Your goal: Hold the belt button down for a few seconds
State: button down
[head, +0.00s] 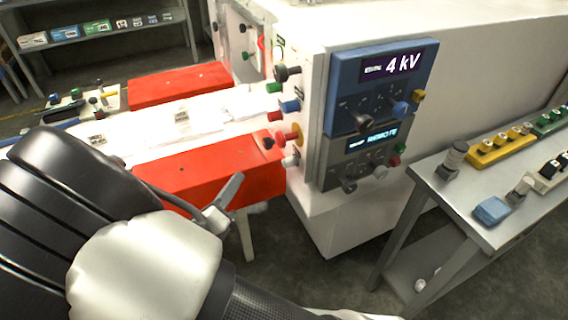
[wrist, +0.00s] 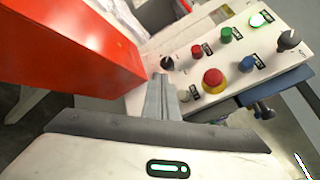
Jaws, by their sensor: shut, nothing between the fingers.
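The control panel (wrist: 205,70) on the white machine carries several buttons with small labels I cannot read, so I cannot tell which is the belt button. In the wrist view it has a red button (wrist: 197,50), green button (wrist: 226,33), lit green button (wrist: 259,18), blue button (wrist: 246,64), red mushroom button (wrist: 213,80) on a yellow base, and pale grey button (wrist: 188,93). My gripper (wrist: 166,82) is shut and empty, just left of the pale button. In the head view my gripper (head: 234,182) is below and left of the panel, apart from it.
Two black knobs (wrist: 168,63) (wrist: 289,39) flank the buttons. Red guards (head: 180,83) (head: 215,175) line the white conveyor (head: 165,125). A blue unit (head: 345,70) reads "4 kV". A grey table (head: 500,230) with small items stands right.

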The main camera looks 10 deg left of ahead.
aim_at(290, 162)
jog(key=w+d+b, duration=0.2)
jog(key=w+d, duration=0.2)
jog(key=d, duration=0.3)
jog(key=shift+w+d, duration=0.2)
jog(key=shift+w, duration=0.05)
jog(key=shift+d, duration=0.1)
dwell(1.9)
jog(key=shift+w+d, duration=0.2)
jog(key=shift+d, duration=0.05)
